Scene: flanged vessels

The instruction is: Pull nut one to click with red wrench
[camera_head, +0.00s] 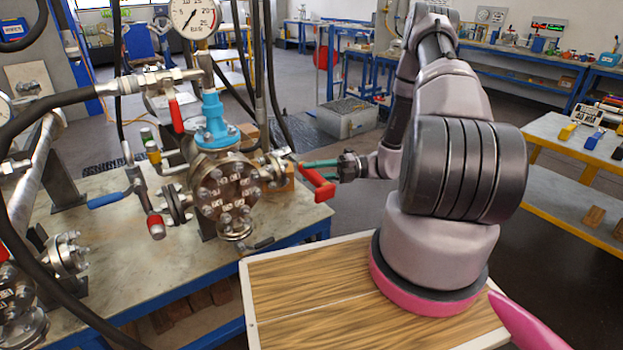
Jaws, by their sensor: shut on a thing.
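My gripper (318,163) reaches in from the right, with narrow teal parts at the vessel's right side port. It is shut on the red wrench (319,187), an angled red piece just below and left of it. The exact grip is too small to make out. The flanged vessel (226,192) stands on the left bench, with a round front flange ringed by several bolts and nuts and bearing small labels. The labels are too small to read, so I cannot tell which nut is nut one. I cannot see whether the wrench touches a nut.
A blue valve body (214,120), a pressure gauge (194,15) and black hoses rise above the vessel. A red lever (176,115) and a blue lever (106,200) stick out nearby. A wooden-topped surface (300,310) lies in front.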

